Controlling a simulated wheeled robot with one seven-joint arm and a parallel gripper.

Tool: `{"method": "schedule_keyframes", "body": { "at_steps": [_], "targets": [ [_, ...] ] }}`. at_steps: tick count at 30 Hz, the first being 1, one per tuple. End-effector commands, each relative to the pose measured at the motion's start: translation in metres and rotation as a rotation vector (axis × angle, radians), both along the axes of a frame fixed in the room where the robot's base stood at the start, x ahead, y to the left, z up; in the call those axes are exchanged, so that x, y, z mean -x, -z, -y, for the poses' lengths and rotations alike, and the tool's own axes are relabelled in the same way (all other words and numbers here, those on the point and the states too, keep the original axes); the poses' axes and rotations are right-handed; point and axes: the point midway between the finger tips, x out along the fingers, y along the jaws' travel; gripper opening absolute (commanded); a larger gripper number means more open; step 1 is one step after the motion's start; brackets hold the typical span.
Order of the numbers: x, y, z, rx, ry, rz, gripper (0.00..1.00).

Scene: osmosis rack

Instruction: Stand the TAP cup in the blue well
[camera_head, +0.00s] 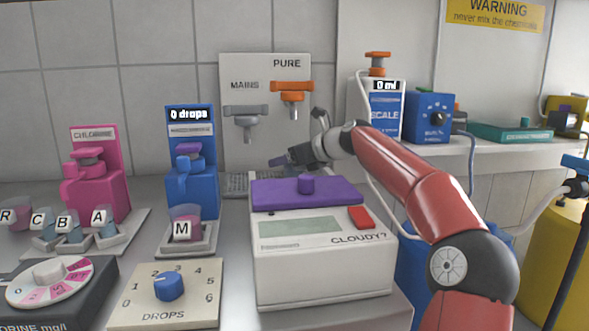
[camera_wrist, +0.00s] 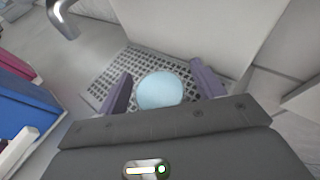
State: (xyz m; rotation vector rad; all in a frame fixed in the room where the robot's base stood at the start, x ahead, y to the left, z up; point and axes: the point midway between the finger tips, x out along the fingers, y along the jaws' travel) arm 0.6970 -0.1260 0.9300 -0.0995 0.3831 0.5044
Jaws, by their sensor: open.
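A round light-blue shape (camera_wrist: 160,90), likely a cup of liquid seen from above, sits over the drain grate in the wrist view. I read no TAP label on it, and the white machine hides it in the head view. My gripper (camera_wrist: 162,82) is open, with one purple finger on each side of the round shape. I cannot tell whether they touch it. In the head view my gripper (camera_head: 280,160) is behind the machine, below the taps. The blue dispenser (camera_head: 192,150) has cup M (camera_head: 185,224) on its base. I cannot make out which place is the blue well.
The white CLOUDY? machine (camera_head: 320,282) with its purple lid (camera_head: 345,194) stands in front of the grate (camera_head: 237,184). The MAINS tap (camera_head: 246,118) and PURE tap (camera_head: 292,92) hang above. The pink dispenser (camera_head: 95,175), lettered cups and DROPS dial (camera_head: 168,286) stand left.

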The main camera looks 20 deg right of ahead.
Motion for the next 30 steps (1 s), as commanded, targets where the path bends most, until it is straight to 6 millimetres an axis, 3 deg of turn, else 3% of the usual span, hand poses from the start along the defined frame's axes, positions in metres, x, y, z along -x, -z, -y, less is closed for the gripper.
{"method": "schedule_keyframes", "body": {
  "at_steps": [2,12,14,30],
  "targets": [
    [0.000,0.000,0.000,0.000,0.000,0.000,0.65],
    [0.000,0.000,0.000,0.000,0.000,-0.001,0.20],
    [0.000,0.000,0.000,0.000,0.000,0.000,0.17],
    [-0.002,-0.012,0.000,0.001,-0.001,-0.001,0.17]
  ]
}}
